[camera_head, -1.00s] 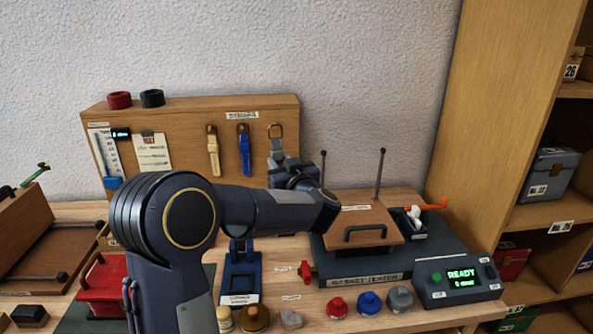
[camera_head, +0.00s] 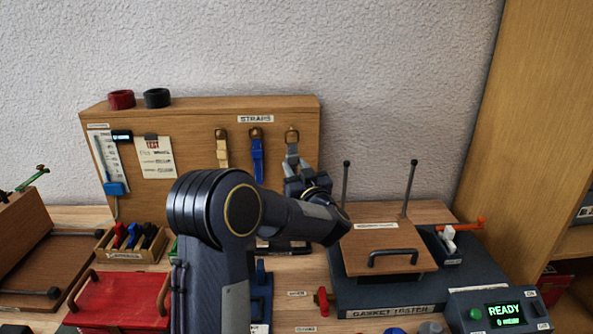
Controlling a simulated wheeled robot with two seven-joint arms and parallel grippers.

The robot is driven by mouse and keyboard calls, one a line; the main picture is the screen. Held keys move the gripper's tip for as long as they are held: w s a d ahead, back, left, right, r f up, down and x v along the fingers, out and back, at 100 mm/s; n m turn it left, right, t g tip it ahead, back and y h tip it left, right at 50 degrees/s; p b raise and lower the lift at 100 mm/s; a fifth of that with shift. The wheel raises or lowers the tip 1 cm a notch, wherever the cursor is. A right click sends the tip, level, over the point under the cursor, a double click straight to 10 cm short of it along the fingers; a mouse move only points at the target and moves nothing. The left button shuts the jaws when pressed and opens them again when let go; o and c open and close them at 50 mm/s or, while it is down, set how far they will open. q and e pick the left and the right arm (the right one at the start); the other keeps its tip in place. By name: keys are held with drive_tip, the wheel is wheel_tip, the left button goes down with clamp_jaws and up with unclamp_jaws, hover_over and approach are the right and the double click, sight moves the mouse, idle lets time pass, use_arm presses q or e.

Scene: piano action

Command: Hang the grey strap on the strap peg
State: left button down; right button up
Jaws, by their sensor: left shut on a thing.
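The grey strap (camera_head: 291,150) is upright against the wooden board, its brass buckle (camera_head: 291,135) at the top. It is to the right of the blue strap, with its buckle level with the other buckles. My left gripper (camera_head: 297,171) is shut on the strap below the buckle; the gripper and wrist hide its lower part. The strap peg under the grey strap's buckle is too small to make out, so I cannot tell whether the buckle is around it. My right gripper is not in view.
A blue strap (camera_head: 257,158) and a yellow strap (camera_head: 222,150) hang on the board (camera_head: 197,115) left of the grey one. The gasket tester (camera_head: 400,292), with two upright rods, stands at the right. A red lidded box (camera_head: 120,298) is at the front left.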

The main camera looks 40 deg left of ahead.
use_arm(q)
drive_tip(key=shift+w+a+f+p, duration=0.1)
drive_tip(key=shift+w+a+p, duration=0.15)
drive_tip(key=shift+w+a, duration=0.75)
drive_tip(key=shift+w+a+f+p, duration=0.1)
drive_tip(key=shift+w+a+p, duration=0.15)
drive_tip(key=shift+w+a, duration=0.75)
drive_tip(key=shift+w+a+f, duration=0.3)
drive_tip(key=shift+w+f, duration=0.2)
drive_tip(key=shift+w, duration=0.25)
drive_tip(key=c, duration=1)
unclamp_jaws()
drive_tip(key=shift+o, duration=0.2)
drive_tip(key=shift+d+b, duration=0.1)
drive_tip(key=shift+b, duration=0.2)
